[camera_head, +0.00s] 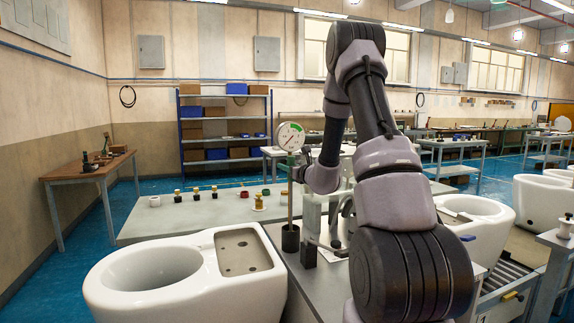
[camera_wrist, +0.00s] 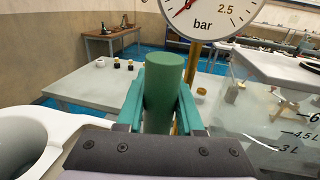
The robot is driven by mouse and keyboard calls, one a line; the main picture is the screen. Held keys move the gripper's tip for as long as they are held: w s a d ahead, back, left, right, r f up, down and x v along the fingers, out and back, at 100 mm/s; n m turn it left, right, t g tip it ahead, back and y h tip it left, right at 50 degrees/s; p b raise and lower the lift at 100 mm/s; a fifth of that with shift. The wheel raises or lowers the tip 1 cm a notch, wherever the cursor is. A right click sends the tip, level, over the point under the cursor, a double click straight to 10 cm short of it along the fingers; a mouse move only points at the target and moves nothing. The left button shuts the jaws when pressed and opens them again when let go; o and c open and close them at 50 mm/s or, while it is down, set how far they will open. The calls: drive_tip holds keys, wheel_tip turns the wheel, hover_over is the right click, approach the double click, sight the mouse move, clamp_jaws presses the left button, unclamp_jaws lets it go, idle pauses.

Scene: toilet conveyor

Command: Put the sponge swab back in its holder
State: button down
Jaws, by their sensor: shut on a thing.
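In the wrist view my gripper (camera_wrist: 162,100) has its two green fingers shut on a thick green cylinder, which I take to be the sponge swab's handle (camera_wrist: 163,75). The handle stands upright between the fingers; its lower end is hidden by my wrist. In the head view my arm hides the fingers and the swab. A black cup (camera_head: 290,239), possibly the swab's holder, stands on the grey bench, below a thin brown upright rod. I cannot tell whether the swab is in or above it.
A pressure gauge (camera_head: 290,137) rises close beside my gripper; its dial also shows in the wrist view (camera_wrist: 207,15). A clear graduated tank (camera_wrist: 270,110) is at right. A white toilet bowl (camera_head: 125,285) stands left of the bench. Small jars stand on a grey table (camera_head: 150,222) behind.

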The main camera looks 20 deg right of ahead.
drive_tip(key=shift+f, duration=0.9)
drive_tip(key=shift+c, duration=2.3)
unclamp_jaws()
drive_tip(key=s+d, duration=0.2)
drive_tip(key=s, duration=0.8)
drive_tip(key=shift+s, duration=0.35)
drive_tip(key=shift+r, duration=0.1)
